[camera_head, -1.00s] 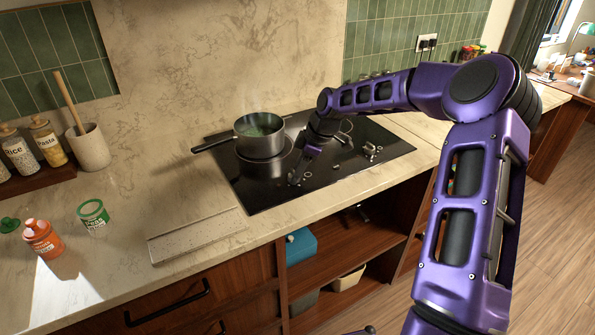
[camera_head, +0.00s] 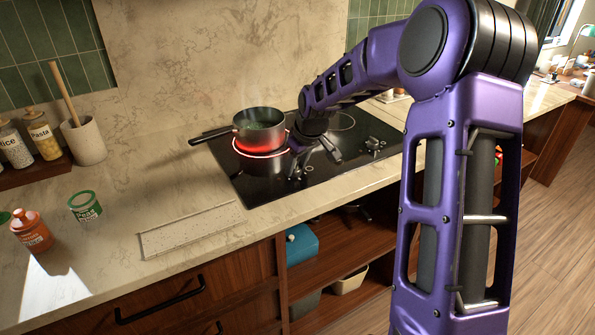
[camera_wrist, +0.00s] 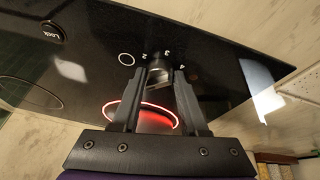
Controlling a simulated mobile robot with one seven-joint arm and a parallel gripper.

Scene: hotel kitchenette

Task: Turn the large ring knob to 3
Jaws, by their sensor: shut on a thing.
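The knob (camera_wrist: 157,70) is a dark round knob on the black glass cooktop (camera_head: 258,192). In the wrist view the digits 2, 3 and 4 and a white ring symbol (camera_wrist: 126,59) are printed around it. My gripper (camera_wrist: 159,77) is shut on the knob, one finger on each side; in the head view my gripper (camera_head: 314,160) is at the cooktop's front part. I cannot tell which mark the knob points to. The cooking zone under the pot (camera_head: 259,132) glows red, and the red ring (camera_wrist: 110,117) also shows behind the fingers in the wrist view.
The pot's handle points left. Another control (camera_head: 374,146) stands to the right on the cooktop. A knob labelled Lock (camera_wrist: 51,32) is at the upper left in the wrist view.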

